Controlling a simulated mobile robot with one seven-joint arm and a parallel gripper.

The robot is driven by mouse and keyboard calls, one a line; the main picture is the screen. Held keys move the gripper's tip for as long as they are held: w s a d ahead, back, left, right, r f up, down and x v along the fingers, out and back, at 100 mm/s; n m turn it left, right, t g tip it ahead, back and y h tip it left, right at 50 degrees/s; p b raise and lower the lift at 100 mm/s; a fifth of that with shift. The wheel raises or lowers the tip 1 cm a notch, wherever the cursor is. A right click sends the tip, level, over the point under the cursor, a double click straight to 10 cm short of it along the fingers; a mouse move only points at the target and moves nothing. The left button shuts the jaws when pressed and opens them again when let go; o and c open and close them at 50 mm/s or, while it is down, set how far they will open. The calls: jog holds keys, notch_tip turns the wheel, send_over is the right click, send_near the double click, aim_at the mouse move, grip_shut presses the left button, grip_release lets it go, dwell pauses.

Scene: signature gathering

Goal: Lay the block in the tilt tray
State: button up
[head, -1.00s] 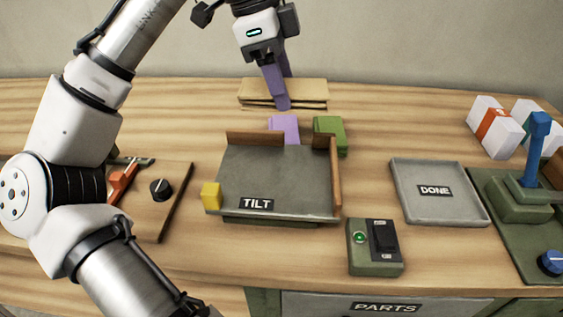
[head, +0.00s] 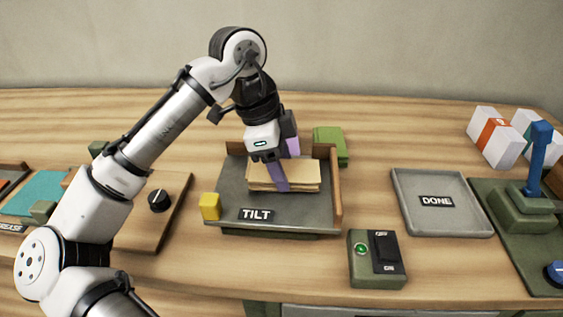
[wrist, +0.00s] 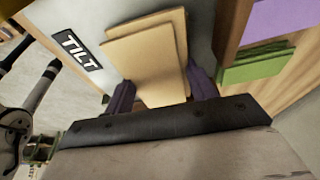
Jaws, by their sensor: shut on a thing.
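The block (head: 292,172) is tan and layered, like stacked flat sheets. It is over the tilt tray (head: 231,190), a grey tray with raised wooden strips at its back and right and a TILT label at its front. My gripper (head: 279,178) is shut on the block, with purple fingers on either side of it. The wrist view shows the block (wrist: 142,55) between the two fingers, with the tray surface beneath it. I cannot tell whether the block touches the tray floor or hangs just above it.
A yellow cube (head: 210,206) sits at the tray's front left corner. A green block (head: 330,143) lies behind the tray. A switch box (head: 377,259) stands in front, and an empty DONE tray (head: 439,222) is to the right. A purple piece (wrist: 280,20) shows in the wrist view.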

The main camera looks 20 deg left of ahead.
jog(key=o, duration=1.1)
jog(key=shift+f, duration=0.1)
jog(key=shift+c, duration=0.2)
jog(key=v, duration=1.2)
jog(key=shift+p, duration=0.3)
